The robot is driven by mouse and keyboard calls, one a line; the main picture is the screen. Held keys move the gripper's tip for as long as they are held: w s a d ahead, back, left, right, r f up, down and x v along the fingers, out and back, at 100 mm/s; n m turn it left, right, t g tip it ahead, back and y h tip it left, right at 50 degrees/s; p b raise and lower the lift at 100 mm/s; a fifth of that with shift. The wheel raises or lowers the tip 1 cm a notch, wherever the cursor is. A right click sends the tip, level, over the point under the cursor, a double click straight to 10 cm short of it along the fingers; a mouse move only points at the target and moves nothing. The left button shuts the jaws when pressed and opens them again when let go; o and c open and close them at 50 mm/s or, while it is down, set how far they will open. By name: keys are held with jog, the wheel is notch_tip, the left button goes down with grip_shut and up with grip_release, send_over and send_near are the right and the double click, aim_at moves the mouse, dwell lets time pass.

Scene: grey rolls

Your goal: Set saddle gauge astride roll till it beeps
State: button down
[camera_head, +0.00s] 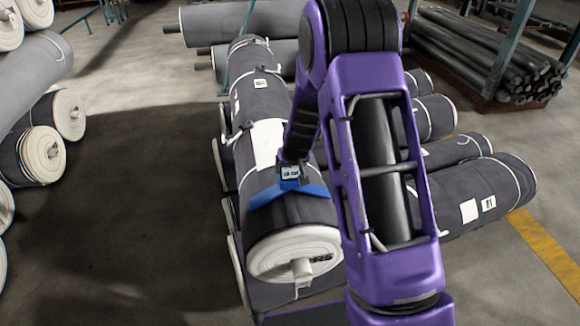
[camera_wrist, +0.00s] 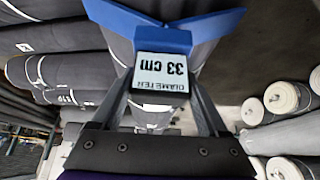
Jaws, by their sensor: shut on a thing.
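The saddle gauge (camera_head: 289,189) is blue with splayed legs and a small display. In the head view it sits across the top of a dark grey roll (camera_head: 292,214), near the roll's pale near end, one leg toward each side. It looks to be resting on the roll; whether both legs touch fully is hard to tell. In the wrist view the gauge (camera_wrist: 150,30) shows an upside-down display reading "DIAMETER 33 cm". My gripper (camera_wrist: 163,88) is shut on the gauge, with a finger on each side of the display. In the head view my purple arm partly hides the roll's right side.
More grey rolls (camera_head: 475,195) lie to the right, and others (camera_head: 35,155) are stacked at the left. A rack of dark bars (camera_head: 490,60) stands at back right. A yellow floor line (camera_head: 548,250) runs at right. The floor (camera_head: 130,200) left of the roll is clear.

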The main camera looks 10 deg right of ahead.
jog(key=shift+f, duration=0.45)
dwell(0.4)
grip_release()
jog(key=p+v, duration=0.3)
jog(key=v, duration=1.4)
jog(key=shift+r, duration=0.2)
jog(key=shift+s, duration=0.1)
